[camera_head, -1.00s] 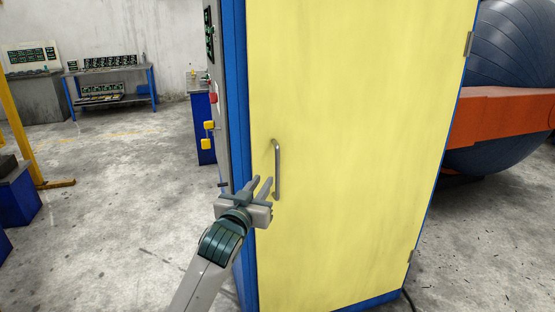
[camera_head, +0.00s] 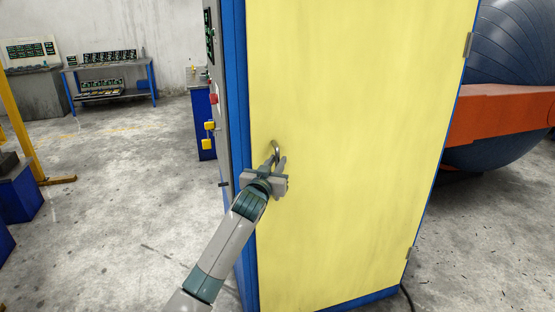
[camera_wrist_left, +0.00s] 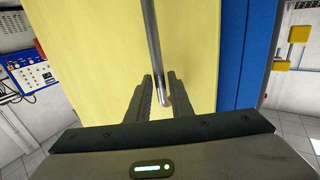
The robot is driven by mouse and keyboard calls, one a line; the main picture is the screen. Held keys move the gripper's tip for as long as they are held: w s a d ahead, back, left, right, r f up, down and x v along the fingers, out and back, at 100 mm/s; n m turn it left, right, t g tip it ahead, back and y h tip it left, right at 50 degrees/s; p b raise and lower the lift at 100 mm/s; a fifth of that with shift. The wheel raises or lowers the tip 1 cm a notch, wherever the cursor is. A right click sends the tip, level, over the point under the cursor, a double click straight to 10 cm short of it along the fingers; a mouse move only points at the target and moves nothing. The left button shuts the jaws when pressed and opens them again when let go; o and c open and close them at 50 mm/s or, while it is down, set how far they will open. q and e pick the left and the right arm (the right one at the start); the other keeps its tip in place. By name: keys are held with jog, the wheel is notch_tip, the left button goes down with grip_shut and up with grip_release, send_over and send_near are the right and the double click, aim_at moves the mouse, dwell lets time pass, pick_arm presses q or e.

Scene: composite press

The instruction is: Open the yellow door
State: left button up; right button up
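The yellow door (camera_head: 350,130) is shut in its blue frame (camera_head: 234,110), with hinges on its right edge. Its grey bar handle (camera_head: 277,148) is upright near the left edge, with its lower part hidden behind my gripper. My left gripper (camera_head: 277,163) is at the handle, its fingers pointing at the door. In the left wrist view the handle (camera_wrist_left: 153,45) runs down to between the two fingers (camera_wrist_left: 160,82). The fingers are apart, with a gap beside the bar, and I see no firm grip. My right gripper is not in view.
A control panel with a red button (camera_head: 213,98) and yellow boxes (camera_head: 209,126) is on the cabinet's left side. A large dark rounded body with an orange band (camera_head: 500,113) stands at right. The floor (camera_head: 110,220) at left is mostly open.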

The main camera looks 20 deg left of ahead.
pick_arm(q)
jog(key=shift+w, duration=0.6)
grip_shut()
